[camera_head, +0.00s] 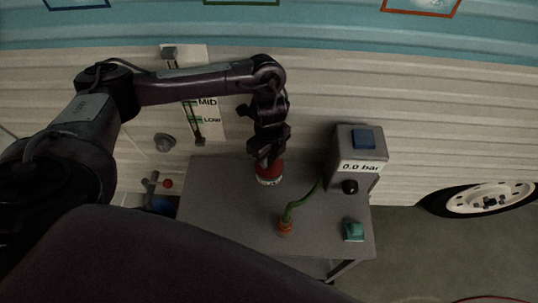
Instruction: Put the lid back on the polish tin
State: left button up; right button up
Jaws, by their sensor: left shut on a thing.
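My left gripper (267,162) reaches down over the back middle of the grey table and is shut on a red round lid (269,172). A pale band with dark marks, which looks like the side of the polish tin (269,182), shows directly under the red. The fingers hide part of the lid's top. I cannot tell whether the lid is seated on the tin or held just above it. My right gripper is not in view.
On the grey table (215,215) a green hose (301,203) rises from an orange fitting (286,228) and runs toward a grey box (341,158) reading "0.0 bar". A small teal block (353,232) sits front right. The table's left part is clear. The camper wall stands behind.

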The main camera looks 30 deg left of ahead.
pick_arm(q)
jog(key=shift+r, duration=0.1)
dwell(0.3)
dwell(0.5)
jog(key=shift+f+p, duration=0.25)
jog(key=shift+p, duration=0.15)
dwell(0.8)
jog(key=o, duration=1.5)
jog(key=shift+o, duration=0.2)
